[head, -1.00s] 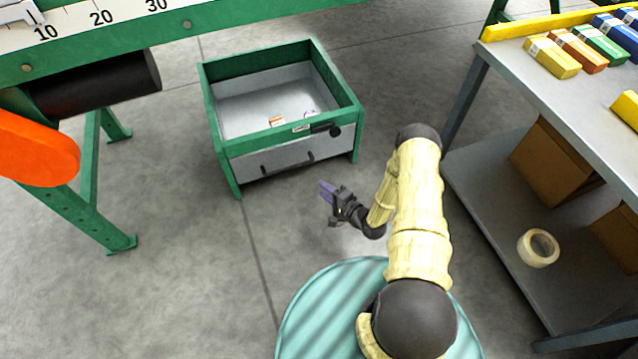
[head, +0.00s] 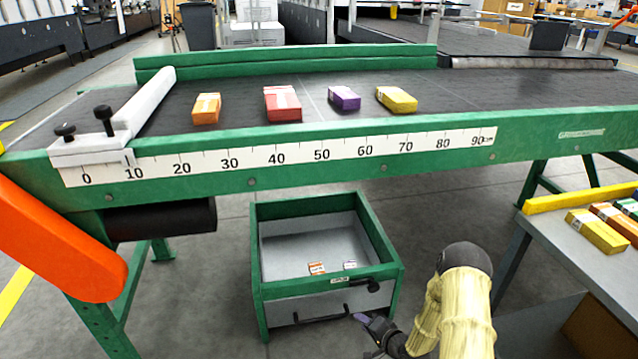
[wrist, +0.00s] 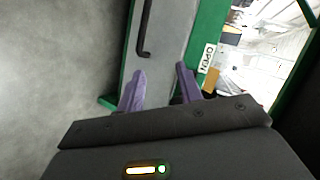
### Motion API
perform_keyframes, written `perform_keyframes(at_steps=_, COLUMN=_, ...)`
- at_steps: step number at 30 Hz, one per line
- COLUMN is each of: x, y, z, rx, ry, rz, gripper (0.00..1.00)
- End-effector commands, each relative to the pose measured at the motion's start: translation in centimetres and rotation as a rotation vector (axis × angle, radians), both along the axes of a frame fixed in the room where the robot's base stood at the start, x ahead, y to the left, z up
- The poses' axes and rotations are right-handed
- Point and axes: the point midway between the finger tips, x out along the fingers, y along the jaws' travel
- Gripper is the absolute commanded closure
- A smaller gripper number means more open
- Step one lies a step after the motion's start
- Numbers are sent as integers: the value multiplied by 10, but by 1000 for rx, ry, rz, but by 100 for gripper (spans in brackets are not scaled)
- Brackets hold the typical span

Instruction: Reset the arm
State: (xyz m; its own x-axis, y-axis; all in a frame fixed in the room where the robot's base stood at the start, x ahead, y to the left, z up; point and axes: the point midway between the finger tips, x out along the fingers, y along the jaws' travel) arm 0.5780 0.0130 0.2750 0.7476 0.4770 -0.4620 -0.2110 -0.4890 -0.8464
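My gripper (head: 362,321) is low in the head view, in front of the green-framed bin (head: 258,270) under the conveyor. In the wrist view my gripper (wrist: 160,82) shows two purple fingers spread apart with nothing between them. Behind the fingers are the bin's grey front panel with a dark handle (wrist: 143,30) and its green rim (wrist: 205,35). My arm is bent, in its pale yellow cover, at the lower right of the head view. Part of the gripper is cut off by the head view's bottom edge.
The conveyor (head: 330,135) carries an orange, a red, a purple and a yellow box, above a centimetre scale (head: 280,155). A grey table (head: 560,240) with boxes stands at right. An orange guard (head: 60,245) is at left. Small labelled items lie in the bin.

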Motion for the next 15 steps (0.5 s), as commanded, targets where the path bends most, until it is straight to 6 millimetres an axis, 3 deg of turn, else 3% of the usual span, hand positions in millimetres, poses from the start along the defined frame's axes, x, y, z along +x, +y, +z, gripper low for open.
perform_keyframes(at_steps=1, x=5, y=-3, z=22, rx=-67, ry=4, rz=16, gripper=64)
perform_keyframes(at_steps=7, x=11, y=-16, z=82, rx=-316, ry=47, rz=69, gripper=64)
perform_keyframes(at_steps=15, x=-7, y=-30, z=169, rx=-596, ry=128, rz=140, gripper=64)
